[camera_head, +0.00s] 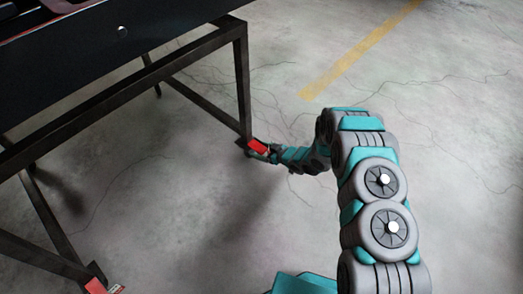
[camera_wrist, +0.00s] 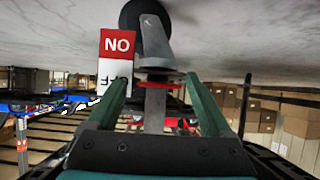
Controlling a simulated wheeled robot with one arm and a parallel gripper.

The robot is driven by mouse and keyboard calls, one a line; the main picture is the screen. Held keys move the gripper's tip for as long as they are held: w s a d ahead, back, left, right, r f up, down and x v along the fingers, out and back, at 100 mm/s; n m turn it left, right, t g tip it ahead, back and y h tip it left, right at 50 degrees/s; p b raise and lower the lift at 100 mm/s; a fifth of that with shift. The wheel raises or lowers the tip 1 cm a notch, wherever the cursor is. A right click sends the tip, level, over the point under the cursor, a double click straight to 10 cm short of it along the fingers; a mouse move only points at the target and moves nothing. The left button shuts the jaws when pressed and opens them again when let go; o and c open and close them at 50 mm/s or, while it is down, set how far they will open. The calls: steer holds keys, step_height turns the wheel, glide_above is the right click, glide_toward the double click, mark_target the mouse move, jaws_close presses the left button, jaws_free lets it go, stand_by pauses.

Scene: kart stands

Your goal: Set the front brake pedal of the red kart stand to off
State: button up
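The stand (camera_head: 150,72) is a dark metal frame at the left of the head view. A red pedal (camera_head: 258,146) sits at the foot of its near right leg, with my gripper (camera_head: 270,157) beside it, small and partly hidden. In the wrist view, which appears upside down, my gripper (camera_wrist: 160,91) has its two green fingers spread apart. A grey lever with a red edge (camera_wrist: 160,85) lies between them, with gaps on both sides. Behind it is a caster with a dark wheel (camera_wrist: 135,14). A red-and-white ON/OFF label (camera_wrist: 117,44) hangs beside it. The pedal's setting is unclear.
Another red pedal (camera_head: 96,286) with a small label shows at the bottom left leg. The concrete floor (camera_head: 440,130) is open on the right, with a yellow line (camera_head: 355,55). Shelves with boxes (camera_wrist: 298,120) and blue-and-red equipment stand far off in the wrist view.

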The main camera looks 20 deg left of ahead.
steer(key=v, duration=0.7)
steer(key=shift+d+r, duration=0.2)
steer(key=shift+d, duration=0.1)
steer(key=shift+s, duration=0.1)
stand_by(0.3)
